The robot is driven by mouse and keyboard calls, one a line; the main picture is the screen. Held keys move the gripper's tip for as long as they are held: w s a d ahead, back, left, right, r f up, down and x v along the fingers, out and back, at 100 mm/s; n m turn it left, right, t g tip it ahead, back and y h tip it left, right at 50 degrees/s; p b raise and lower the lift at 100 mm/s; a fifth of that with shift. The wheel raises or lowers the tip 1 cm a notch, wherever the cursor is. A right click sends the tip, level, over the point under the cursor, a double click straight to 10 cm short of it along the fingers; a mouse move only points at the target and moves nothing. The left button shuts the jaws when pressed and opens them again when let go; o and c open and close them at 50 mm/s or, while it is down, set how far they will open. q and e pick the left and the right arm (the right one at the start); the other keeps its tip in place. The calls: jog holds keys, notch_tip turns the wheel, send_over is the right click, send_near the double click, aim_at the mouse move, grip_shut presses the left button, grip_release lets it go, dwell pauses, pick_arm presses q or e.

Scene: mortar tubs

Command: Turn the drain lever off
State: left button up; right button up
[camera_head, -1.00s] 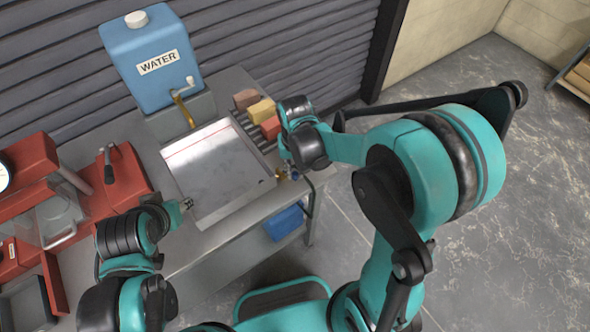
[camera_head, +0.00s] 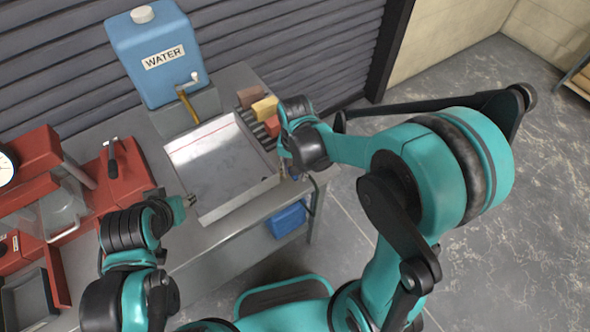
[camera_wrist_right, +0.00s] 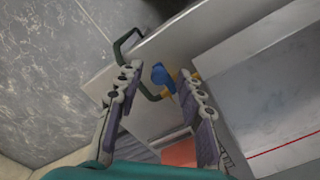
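The blue drain lever (camera_wrist_right: 163,78) sits at the edge of the metal tray, by a brass fitting (camera_wrist_right: 170,86). In the right wrist view it shows between the open fingertips of my right gripper (camera_wrist_right: 159,75); I cannot tell whether either finger touches it. In the head view my right gripper (camera_head: 286,158) is at the tray's right front corner, and my arm largely hides the lever.
A blue water tank (camera_head: 157,60) with a tap stands behind the tray. Several coloured blocks (camera_head: 264,108) lie on a rack right of it. A red machine (camera_head: 110,185) fills the left. A blue container (camera_head: 287,220) is under the bench. Floor at right is clear.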

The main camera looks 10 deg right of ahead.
jog(key=shift+r, duration=0.1)
notch_tip(320, 180, up, 12)
dwell(0.4)
dwell(0.4)
jog(key=s+d+f+n+t+b, duration=0.1)
jog(key=s+d+n+t+b, duration=0.1)
jog(key=s+d+n+t, duration=0.3)
jog(key=s+d+t, duration=0.1)
jog(key=s+t, duration=0.1)
jog(key=s, duration=0.1)
jog(key=shift+s+f, duration=0.3)
jog(key=shift+s, duration=0.1)
